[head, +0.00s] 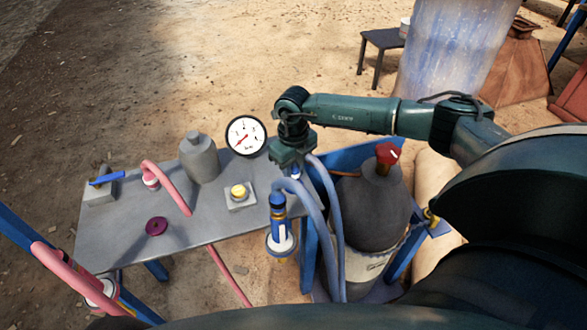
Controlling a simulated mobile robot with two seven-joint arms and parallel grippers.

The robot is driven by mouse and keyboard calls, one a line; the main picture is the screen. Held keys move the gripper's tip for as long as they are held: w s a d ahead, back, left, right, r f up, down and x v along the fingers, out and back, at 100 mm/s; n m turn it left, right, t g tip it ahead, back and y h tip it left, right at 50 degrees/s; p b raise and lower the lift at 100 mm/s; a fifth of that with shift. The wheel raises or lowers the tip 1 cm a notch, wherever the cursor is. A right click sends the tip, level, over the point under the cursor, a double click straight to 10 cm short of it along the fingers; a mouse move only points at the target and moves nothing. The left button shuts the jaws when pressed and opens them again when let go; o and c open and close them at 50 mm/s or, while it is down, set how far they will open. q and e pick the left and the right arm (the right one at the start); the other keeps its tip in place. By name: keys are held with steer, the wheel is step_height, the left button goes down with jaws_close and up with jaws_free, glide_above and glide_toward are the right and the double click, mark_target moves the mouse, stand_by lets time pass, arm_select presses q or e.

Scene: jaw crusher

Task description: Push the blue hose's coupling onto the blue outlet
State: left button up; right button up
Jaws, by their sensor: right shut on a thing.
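My right gripper (292,158), whose teal arm comes in from the right, points down above the right end of the grey table. It is shut at the upper end of a blue hose (325,190), which bends down beside it. The held coupling is mostly hidden by the jaws; a small blue and white part (295,173) shows just below them. I cannot tell whether that is the coupling or the blue outlet, or whether they touch. A second blue hose (300,188) arches to an upright blue fitting (278,205) with a white collar. My left gripper is out of view.
The grey table (120,235) carries a grey bottle (199,160), a yellow button (238,192), a purple knob (156,226), a blue lever (107,178) and a pink hose (170,185). A round gauge (246,135) stands behind. A dark cylinder (372,210) with a red knob stands close right.

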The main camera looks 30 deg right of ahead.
arm_select(q)
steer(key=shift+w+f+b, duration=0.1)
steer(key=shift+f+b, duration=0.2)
steer(key=shift+b, duration=0.05)
arm_select(e)
steer(key=shift+f, duration=0.55)
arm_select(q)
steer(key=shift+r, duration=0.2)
arm_select(e)
steer(key=o, duration=1)
step_height(320, 180, up, 7)
steer(key=shift+p, duration=0.55)
step_height(320, 180, up, 6)
steer(key=shift+f, duration=0.25)
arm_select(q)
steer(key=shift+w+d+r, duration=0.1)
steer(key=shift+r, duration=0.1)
arm_select(e)
steer(key=shift+r, duration=0.35)
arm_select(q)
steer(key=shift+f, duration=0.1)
